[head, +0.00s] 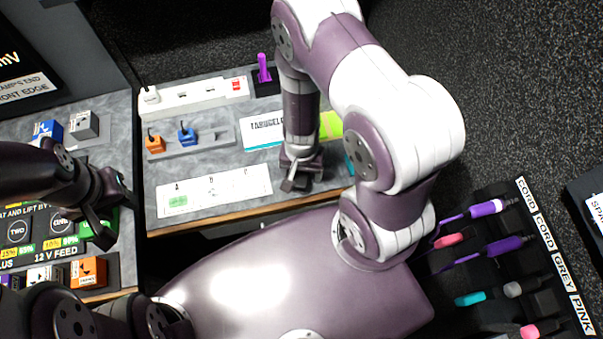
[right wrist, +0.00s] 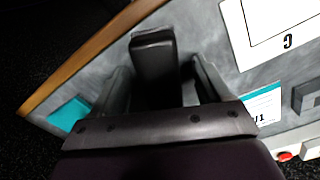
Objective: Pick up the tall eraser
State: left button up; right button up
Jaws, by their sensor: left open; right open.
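A tall dark grey block (right wrist: 152,62), which looks like the tall eraser, stands on the grey worktop in the right wrist view. My right gripper (right wrist: 160,72) is open, with one finger on each side of the block and a visible gap on the right side. In the head view my right gripper (head: 300,168) points down near the worktop's front edge, and only a small dark part of the block (head: 296,185) shows below it. My left gripper (head: 117,213) is open and apparently empty over the left panel, away from the block.
A white card marked A, B, C (head: 240,190) lies left of my right gripper. A white power strip (head: 190,97), a purple upright item (head: 264,68), and blue (head: 187,136) and orange (head: 155,144) plugs stand behind. A cord rack (head: 545,255) is at the right.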

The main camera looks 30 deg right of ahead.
jog(key=c, duration=1.2)
notch_tip(320, 180, up, 10)
jog(key=p, duration=0.5)
jog(key=shift+r, duration=0.1)
